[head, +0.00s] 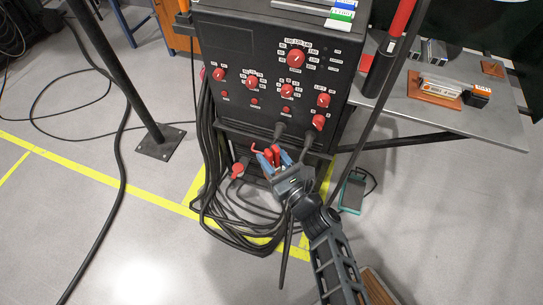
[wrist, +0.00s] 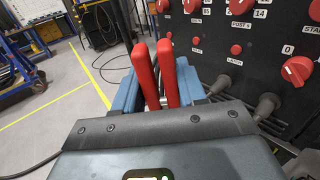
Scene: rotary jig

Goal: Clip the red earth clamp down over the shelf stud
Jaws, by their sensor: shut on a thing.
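My gripper (head: 274,160) is low in front of the black welding machine, its blue fingers shut on the red earth clamp (head: 268,157). In the wrist view the clamp shows as two upright red handles (wrist: 158,75) side by side between the blue fingers of my gripper (wrist: 157,88). The clamp's jaws are hidden behind the handles and fingers. I cannot make out the shelf stud in either view; the shelf area under the machine is partly covered by my gripper and cables.
The black machine (head: 262,75) with red knobs stands just behind my gripper. Cable plugs (head: 280,130) stick out of its lower front. Black cables (head: 215,200) hang and coil at its left, near a red round part (head: 238,170). A grey side table (head: 450,115) is at right.

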